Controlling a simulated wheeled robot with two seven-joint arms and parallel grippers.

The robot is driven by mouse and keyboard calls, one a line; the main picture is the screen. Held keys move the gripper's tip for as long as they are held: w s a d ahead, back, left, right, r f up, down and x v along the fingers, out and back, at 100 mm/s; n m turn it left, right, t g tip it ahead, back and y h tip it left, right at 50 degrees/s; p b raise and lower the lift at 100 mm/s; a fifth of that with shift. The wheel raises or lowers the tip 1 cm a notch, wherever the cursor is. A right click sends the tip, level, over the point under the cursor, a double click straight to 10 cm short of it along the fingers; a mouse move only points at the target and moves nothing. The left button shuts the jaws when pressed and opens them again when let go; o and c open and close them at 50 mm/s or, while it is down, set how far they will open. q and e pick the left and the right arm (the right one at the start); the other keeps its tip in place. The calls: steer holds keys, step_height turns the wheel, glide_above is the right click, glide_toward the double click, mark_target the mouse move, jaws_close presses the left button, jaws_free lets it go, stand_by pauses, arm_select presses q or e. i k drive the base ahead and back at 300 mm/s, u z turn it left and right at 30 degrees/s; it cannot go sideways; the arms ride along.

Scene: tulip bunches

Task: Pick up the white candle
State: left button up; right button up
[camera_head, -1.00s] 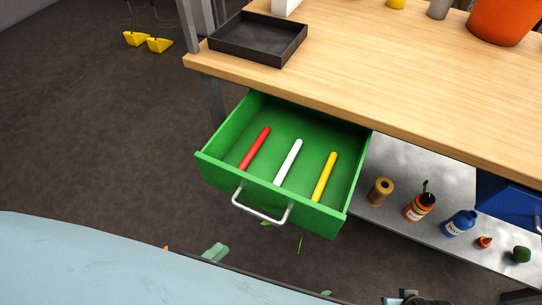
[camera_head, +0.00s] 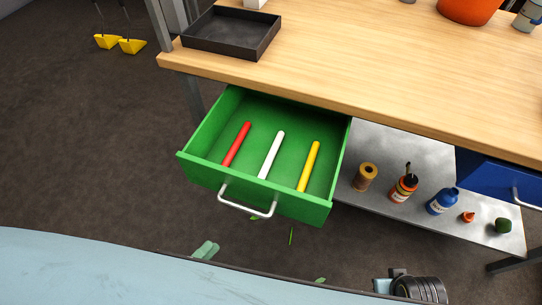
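The white candle (camera_head: 271,155) lies in the open green drawer (camera_head: 325,190) under the wooden workbench (camera_head: 370,65). It is between a red candle (camera_head: 237,144) on its left and a yellow candle (camera_head: 309,166) on its right, apart from both. The three lie nearly parallel, pointing toward the back of the drawer. No gripper is near the candles. I cannot make out the fingers of either gripper; only a dark part of my own body shows at the bottom right.
A black tray (camera_head: 232,33) sits on the bench's left end. The drawer's metal handle (camera_head: 248,200) faces me. Right of the drawer, a low grey shelf (camera_head: 345,198) holds a spool (camera_head: 365,177), an orange bottle (camera_head: 403,189) and a blue bottle (camera_head: 442,201). Space above the drawer's front is clear.

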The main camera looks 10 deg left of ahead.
mark_target(270, 158)
steer(key=k, duration=1)
